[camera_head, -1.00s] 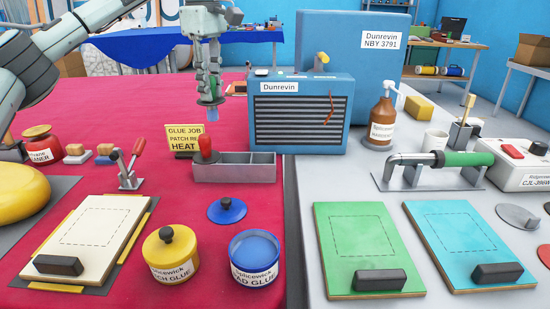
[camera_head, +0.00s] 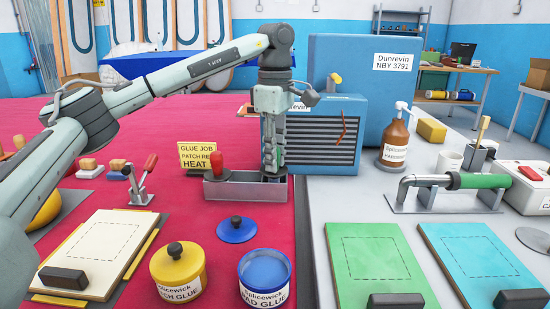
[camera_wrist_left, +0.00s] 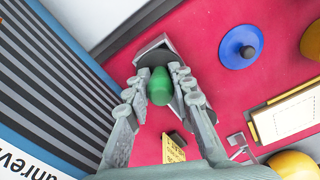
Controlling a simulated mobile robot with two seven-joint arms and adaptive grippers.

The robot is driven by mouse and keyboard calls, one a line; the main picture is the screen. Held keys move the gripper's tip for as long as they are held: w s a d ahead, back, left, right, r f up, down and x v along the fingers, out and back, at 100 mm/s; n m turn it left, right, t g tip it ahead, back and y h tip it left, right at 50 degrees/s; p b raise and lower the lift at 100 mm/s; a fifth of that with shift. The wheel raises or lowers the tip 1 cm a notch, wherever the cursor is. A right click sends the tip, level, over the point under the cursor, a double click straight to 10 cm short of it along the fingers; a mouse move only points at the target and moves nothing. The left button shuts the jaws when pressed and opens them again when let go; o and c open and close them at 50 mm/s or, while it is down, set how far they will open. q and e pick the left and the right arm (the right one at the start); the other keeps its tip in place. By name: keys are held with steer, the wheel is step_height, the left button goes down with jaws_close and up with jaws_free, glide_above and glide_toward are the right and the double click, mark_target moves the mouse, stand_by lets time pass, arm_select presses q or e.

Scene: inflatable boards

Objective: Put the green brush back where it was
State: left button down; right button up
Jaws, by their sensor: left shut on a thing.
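The green brush (camera_wrist_left: 160,86) is between the fingers of my left gripper in the left wrist view, held by its rounded green handle. My left gripper (camera_head: 273,165) is shut on it and points straight down at the right end of the grey divided tray (camera_head: 246,190). The fingers hide most of the brush in the head view. Its lower end is at or in the tray's right part; I cannot tell whether it touches the bottom. A red-handled brush (camera_head: 218,163) stands in the tray's left compartment. My right gripper is not in view.
The blue Dunrevin heater (camera_head: 340,130) stands close behind and right of the tray. A yellow sign (camera_head: 199,155) is behind its left end. A blue lid (camera_head: 236,229), yellow glue pot (camera_head: 178,272) and blue glue pot (camera_head: 264,278) stand in front.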

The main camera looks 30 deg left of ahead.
arm_select(q)
steer(key=shift+f, duration=0.25)
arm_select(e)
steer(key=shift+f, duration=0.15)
arm_select(q)
steer(key=shift+f, duration=0.1)
steer(key=shift+f, duration=0.4)
steer(key=c, duration=1.3)
jaws_free()
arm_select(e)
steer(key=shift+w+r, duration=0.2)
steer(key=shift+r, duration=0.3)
arm_select(q)
steer(key=shift+r, duration=0.1)
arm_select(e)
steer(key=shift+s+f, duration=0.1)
